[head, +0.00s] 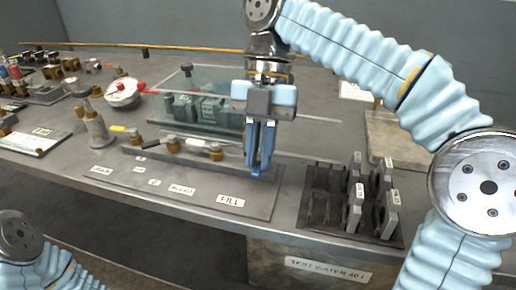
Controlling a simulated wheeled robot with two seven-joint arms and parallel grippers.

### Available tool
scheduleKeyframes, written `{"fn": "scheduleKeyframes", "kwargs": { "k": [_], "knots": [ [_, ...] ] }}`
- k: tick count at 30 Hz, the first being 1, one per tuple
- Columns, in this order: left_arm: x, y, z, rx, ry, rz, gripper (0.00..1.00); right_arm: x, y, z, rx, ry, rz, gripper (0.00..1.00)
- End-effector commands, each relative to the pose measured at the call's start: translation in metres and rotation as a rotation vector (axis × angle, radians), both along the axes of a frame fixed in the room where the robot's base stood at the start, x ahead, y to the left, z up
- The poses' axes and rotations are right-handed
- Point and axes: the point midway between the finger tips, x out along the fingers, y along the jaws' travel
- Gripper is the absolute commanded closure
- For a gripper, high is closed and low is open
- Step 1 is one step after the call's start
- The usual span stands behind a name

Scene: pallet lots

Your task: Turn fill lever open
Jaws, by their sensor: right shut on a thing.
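A grey panel (130,186) on the bench carries several white labels, and the one at its right end reads FILL (230,201). My right gripper (257,172) points down over the panel's right end, just behind and right of that label. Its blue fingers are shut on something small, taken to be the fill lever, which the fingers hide. Brass valve fittings (173,144) stand in a row left of the gripper.
A black rack with upright grey tagged plates (354,187) stands right of the panel. A clear case with green blocks (200,108) lies behind the gripper. A round gauge (122,92) and a grey metal fitting (95,128) stand to the left. The bench's front edge is close.

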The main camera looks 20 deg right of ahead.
Motion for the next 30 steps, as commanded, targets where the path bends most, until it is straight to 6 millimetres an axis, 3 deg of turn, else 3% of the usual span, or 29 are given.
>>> {"fn": "scheduleKeyframes", "kwargs": {
  "k": [12, 13, 15, 30],
  "knots": [
    [0.0000, 0.0001, 0.0004, 0.000, 0.000, 0.000, 1.00, 0.0003, -0.0007, 0.0010, 0.001, -0.004, 0.006, 1.00],
    [0.0000, 0.0001, 0.0004, 0.000, 0.000, 0.000, 1.00, 0.0003, -0.0007, 0.0010, 0.000, -0.004, 0.006, 0.83],
    [0.0000, 0.0000, 0.0004, 0.000, 0.000, 0.000, 1.00, 0.0002, -0.0006, 0.0011, 0.000, -0.004, 0.006, 0.75],
    [0.0000, 0.0000, 0.0001, 0.000, 0.000, 0.000, 1.00, 0.0002, 0.0002, 0.0002, 0.000, -0.001, -0.009, 0.75]
  ]
}}
